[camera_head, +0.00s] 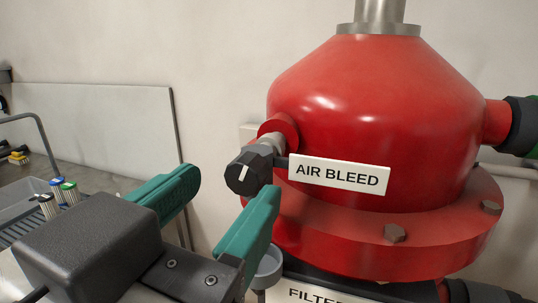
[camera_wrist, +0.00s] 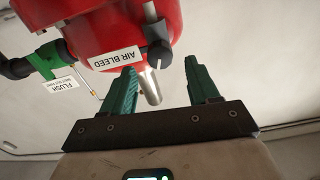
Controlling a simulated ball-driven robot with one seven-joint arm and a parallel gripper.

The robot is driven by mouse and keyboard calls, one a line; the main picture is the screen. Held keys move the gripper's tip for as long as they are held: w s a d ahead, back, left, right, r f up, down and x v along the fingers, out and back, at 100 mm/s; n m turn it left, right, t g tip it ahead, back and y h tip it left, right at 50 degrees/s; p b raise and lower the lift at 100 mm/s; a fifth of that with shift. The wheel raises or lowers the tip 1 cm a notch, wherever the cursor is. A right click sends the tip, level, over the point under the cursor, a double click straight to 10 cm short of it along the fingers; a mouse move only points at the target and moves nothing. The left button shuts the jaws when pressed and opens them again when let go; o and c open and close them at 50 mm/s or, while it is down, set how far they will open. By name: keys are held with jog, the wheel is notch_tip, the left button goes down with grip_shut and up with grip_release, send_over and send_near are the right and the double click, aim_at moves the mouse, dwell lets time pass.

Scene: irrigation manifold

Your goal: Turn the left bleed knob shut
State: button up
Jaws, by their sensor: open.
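The bleed knob (camera_head: 249,172) is black and faceted, with a white line on its face that stands nearly upright. It sits on a short metal stem at the left side of a red filter housing (camera_head: 370,105), beside an "AIR BLEED" label (camera_head: 339,174). My gripper (camera_head: 229,187) has two green fingers, open and empty. In the head view the knob appears between and just beyond the fingertips. In the wrist view, which is upside down, the knob (camera_wrist: 159,54) is ahead of the open gripper (camera_wrist: 161,78), between the finger lines and apart from both.
A grey cup (camera_head: 268,268) hangs below the knob, partly hidden by the right finger. A "FLUSH" tag (camera_wrist: 63,82) and green fitting (camera_wrist: 50,57) show in the wrist view. At the left are a tray (camera_head: 20,212) and small coloured-top items (camera_head: 68,192). A plain wall stands behind.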

aim_at(240, 176)
jog(key=p+x, duration=0.1)
jog(key=x, duration=0.6)
jog(key=shift+w+f, duration=0.1)
